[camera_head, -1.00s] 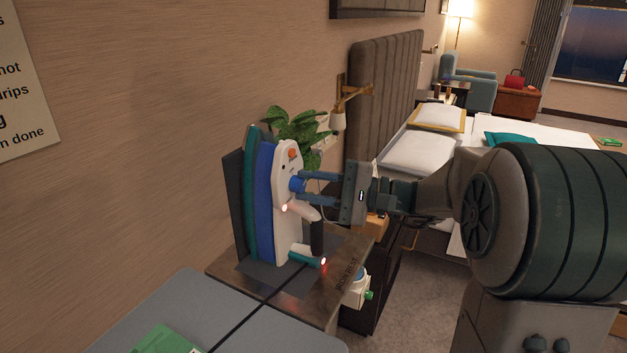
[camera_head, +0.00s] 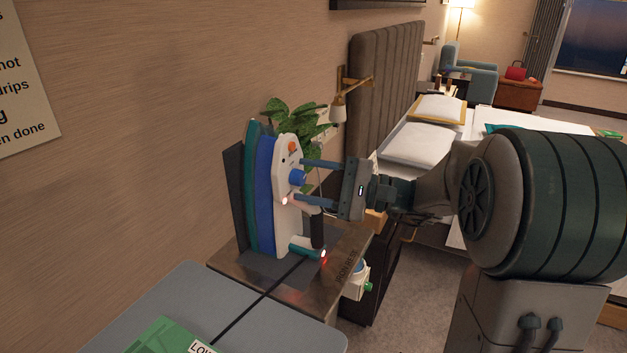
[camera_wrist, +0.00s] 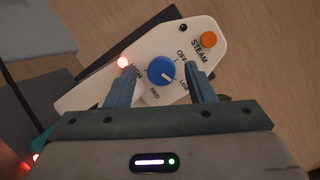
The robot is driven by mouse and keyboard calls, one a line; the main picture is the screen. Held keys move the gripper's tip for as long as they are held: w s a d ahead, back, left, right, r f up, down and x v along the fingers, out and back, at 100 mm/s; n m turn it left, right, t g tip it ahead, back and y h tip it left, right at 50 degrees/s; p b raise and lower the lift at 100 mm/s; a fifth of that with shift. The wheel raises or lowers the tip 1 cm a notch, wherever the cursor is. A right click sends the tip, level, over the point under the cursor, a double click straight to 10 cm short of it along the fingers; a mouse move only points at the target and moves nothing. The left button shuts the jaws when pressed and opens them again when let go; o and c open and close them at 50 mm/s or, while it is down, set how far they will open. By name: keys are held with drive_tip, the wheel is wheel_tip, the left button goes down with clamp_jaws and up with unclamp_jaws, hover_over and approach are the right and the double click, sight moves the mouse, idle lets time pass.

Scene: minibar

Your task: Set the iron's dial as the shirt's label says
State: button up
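The iron (camera_head: 286,215) stands upright on the dark rest, its white face toward my gripper. Its blue dial (camera_head: 297,178) also shows in the wrist view (camera_wrist: 161,69), with OFF, LOW, MED and HIGH around it. The dial's white mark points toward LOW in the wrist view. My gripper (camera_head: 301,181) is open, one finger on each side of the dial with visible gaps. A green shirt (camera_head: 155,337) lies on the grey board at the bottom; its white label (camera_head: 202,348) reads "LO" and a partly cut letter, apparently LOW.
The iron rest table (camera_head: 343,262) has lettering along its edge. A black cord (camera_head: 250,305) crosses the grey board (camera_head: 190,290). A plant (camera_head: 298,122) and wall lamp (camera_head: 339,108) stand behind the iron. An orange STEAM button (camera_wrist: 209,39) is near the dial. The bed is beyond.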

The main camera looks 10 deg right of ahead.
drive_tip(key=v, duration=1.4)
drive_tip(key=shift+s, duration=0.1)
drive_tip(key=s+a+f+n+g+h+p, duration=0.3)
drive_tip(key=s+a+g+h+p, duration=0.2)
drive_tip(key=s+a+h, duration=0.3)
drive_tip(key=s+d+n+t+h+p, duration=0.2)
drive_tip(key=s+d+n+h+p, duration=0.2)
drive_tip(key=s+h, duration=0.4)
drive_tip(key=shift+n+t+h+p, duration=0.3)
drive_tip(key=shift+n+h+p, duration=0.6)
drive_tip(key=shift+h, duration=0.2)
